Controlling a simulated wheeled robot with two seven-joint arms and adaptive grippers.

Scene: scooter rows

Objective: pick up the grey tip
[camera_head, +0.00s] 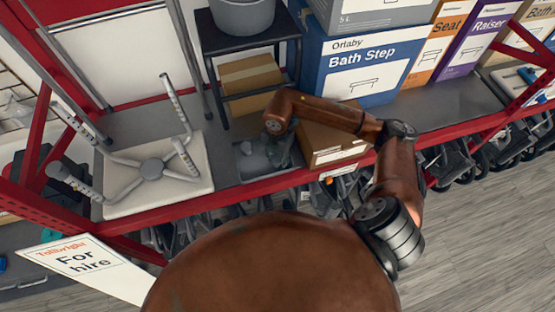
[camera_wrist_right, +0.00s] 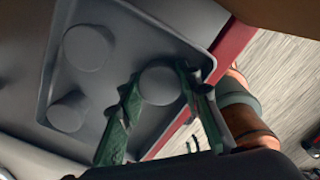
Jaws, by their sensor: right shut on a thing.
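My right gripper (camera_head: 277,153) is low over a dark grey tray (camera_head: 243,172) on the shelf. In the right wrist view its green fingers (camera_wrist_right: 159,80) stand on both sides of a round grey tip (camera_wrist_right: 160,86) and are shut on it. The tip is within the outline of the tray (camera_wrist_right: 120,68); I cannot tell if it still touches the tray floor. Two more grey tips, one upper (camera_wrist_right: 87,47) and one lower (camera_wrist_right: 67,111), stand in the tray to the left of the fingers. My left gripper is not in view.
An upturned stool (camera_head: 200,178) lies left of the tray. A small brown carton (camera_head: 322,142) is close on the right. A dark step stool (camera_head: 227,43) bearing a grey bucket (camera_head: 243,14) and a blue Bath Step box (camera_head: 318,87) stand behind. The red shelf edge (camera_head: 225,192) runs in front.

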